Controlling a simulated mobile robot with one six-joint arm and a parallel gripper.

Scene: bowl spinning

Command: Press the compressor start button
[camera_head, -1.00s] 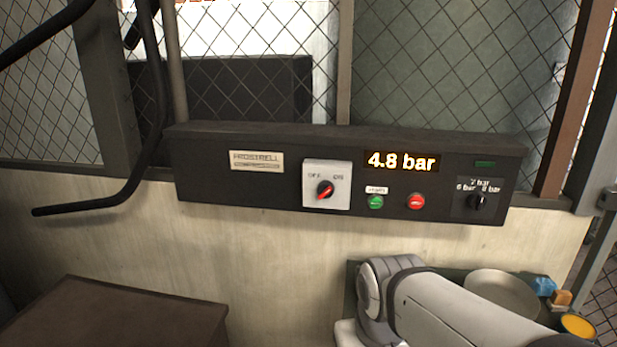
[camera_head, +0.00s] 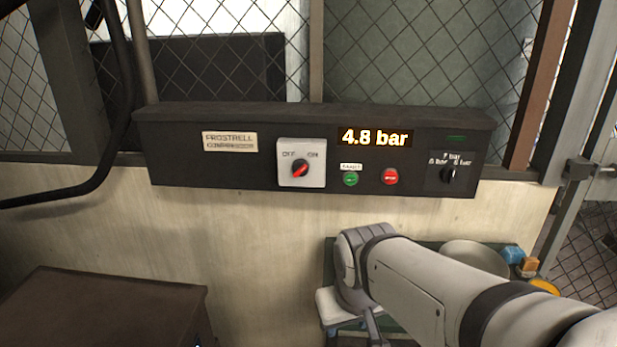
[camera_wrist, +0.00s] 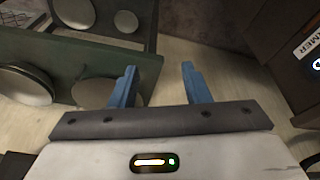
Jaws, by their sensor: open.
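The dark compressor panel (camera_head: 230,172) is mounted on the wall in the head view, labelled Frostrell. Its green start button (camera_head: 350,179) sits under a small white label, left of the red stop button (camera_head: 390,176). A white plate with a red OFF/ON switch (camera_head: 301,170) is further left. The display (camera_head: 375,137) reads 4.8 bar. My arm is below the panel in the head view, apart from the buttons. In the wrist view, my gripper (camera_wrist: 158,85) has two blue fingers spread apart with nothing between them. The panel is not seen in the wrist view.
A black pressure selector (camera_head: 449,174) is at the panel's right end. A brown cabinet (camera_head: 110,300) stands at lower left. A green bench (camera_head: 428,244) with a round plate (camera_head: 474,256) lies behind my arm. A dark hose (camera_head: 90,182) hangs at left. The wall below the panel is bare.

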